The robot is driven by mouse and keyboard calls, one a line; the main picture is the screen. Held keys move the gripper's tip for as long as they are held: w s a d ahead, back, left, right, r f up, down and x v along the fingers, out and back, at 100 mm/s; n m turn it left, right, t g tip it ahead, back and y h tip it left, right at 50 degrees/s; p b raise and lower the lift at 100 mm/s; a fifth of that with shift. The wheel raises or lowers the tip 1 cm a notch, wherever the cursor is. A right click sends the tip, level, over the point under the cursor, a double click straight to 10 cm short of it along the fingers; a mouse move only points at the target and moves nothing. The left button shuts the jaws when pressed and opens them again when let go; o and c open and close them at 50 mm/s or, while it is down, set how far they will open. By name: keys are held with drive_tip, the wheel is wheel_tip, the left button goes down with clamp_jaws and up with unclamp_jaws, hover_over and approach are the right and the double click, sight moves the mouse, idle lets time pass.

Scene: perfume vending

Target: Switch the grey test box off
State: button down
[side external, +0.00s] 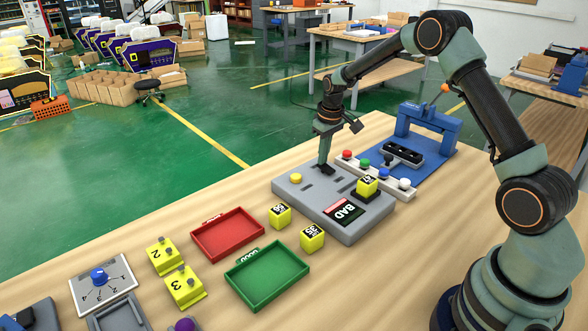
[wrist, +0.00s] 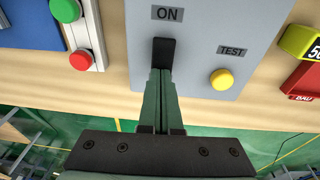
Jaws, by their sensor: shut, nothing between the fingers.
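The grey test box (side external: 338,217) stands on the wooden table, its display (side external: 343,212) reading BAD in red and black. My gripper (side external: 323,160) points down at the box's far edge, fingers shut and empty. In the wrist view the fingertips (wrist: 161,76) are at the black switch (wrist: 163,50), which lies just under the ON label (wrist: 167,13); whether they touch cannot be told. The gripper covers the part of the box below the switch, and no OFF label shows. The yellow TEST button (wrist: 221,79) is beside the switch. A yellow cube (side external: 367,186) sits on the box's black pad.
Two yellow cubes (side external: 279,215) (side external: 312,237), a red tray (side external: 228,234) and a green tray (side external: 267,275) lie to the left.

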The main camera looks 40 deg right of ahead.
drive_tip(key=shift+s+f, duration=0.15)
drive_tip(key=shift+f, duration=0.2)
drive_tip(key=shift+r, duration=3.6)
drive_tip(key=shift+r, duration=0.1)
drive_tip(key=s+a+r+t, duration=0.3)
drive_tip(key=s+a+r, duration=0.8)
drive_tip(key=s+r, duration=0.4)
drive_tip(key=s+a+f+t, duration=0.1)
drive_tip(key=s+a+f, duration=0.1)
drive_tip(key=s, duration=0.6)
drive_tip(key=shift+a+f, duration=0.25)
drive_tip(key=shift+f, duration=0.1)
